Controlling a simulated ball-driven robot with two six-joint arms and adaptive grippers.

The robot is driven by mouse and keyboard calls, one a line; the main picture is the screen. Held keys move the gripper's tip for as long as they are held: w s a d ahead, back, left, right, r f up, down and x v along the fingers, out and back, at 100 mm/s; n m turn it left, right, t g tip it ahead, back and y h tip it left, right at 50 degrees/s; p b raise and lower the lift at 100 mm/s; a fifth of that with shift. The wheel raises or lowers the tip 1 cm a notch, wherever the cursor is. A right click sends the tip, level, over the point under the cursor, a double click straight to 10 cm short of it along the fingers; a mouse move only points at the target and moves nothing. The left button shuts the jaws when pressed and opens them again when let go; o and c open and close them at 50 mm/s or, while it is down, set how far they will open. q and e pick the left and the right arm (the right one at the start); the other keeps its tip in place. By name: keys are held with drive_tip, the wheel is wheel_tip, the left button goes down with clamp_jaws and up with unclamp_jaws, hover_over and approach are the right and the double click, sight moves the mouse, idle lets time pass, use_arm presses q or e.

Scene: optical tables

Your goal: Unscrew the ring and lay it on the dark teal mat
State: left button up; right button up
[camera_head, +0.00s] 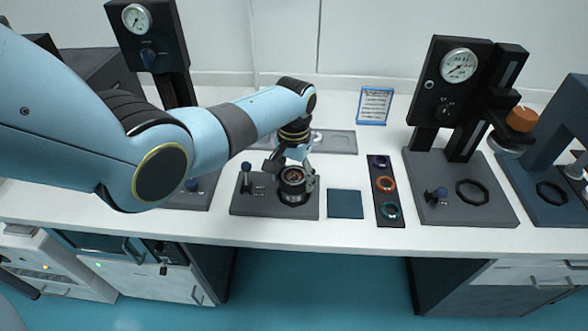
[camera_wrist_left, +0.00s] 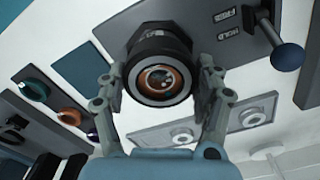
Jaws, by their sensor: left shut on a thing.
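My left gripper (camera_head: 291,173) reaches down from above and is shut on the dark ring (camera_head: 292,190), which sits around a lens-like part on the dark grey fixture (camera_head: 240,208). In the left wrist view, my left gripper (camera_wrist_left: 160,84) has one finger on each side of the ring (camera_wrist_left: 160,100), with a copper-coloured inside and a black faceted collar behind it. The dark teal mat (camera_head: 345,204) lies flat and empty just right of the fixture; it also shows in the left wrist view (camera_wrist_left: 82,52). My right gripper is not in view.
A blue-knobbed lever (camera_head: 246,172) stands at the fixture's left. A black strip with several coloured rings (camera_head: 385,184) lies right of the mat. A grey tray (camera_head: 335,142) lies behind. A gauge stand (camera_head: 455,100) rises further right. The white table's front edge is close.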

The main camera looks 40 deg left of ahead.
use_arm(q)
drive_tip(key=n, duration=0.4)
drive_tip(key=shift+n, duration=0.4)
drive_tip(key=o, duration=1.2)
drive_tip(key=shift+c, duration=0.8)
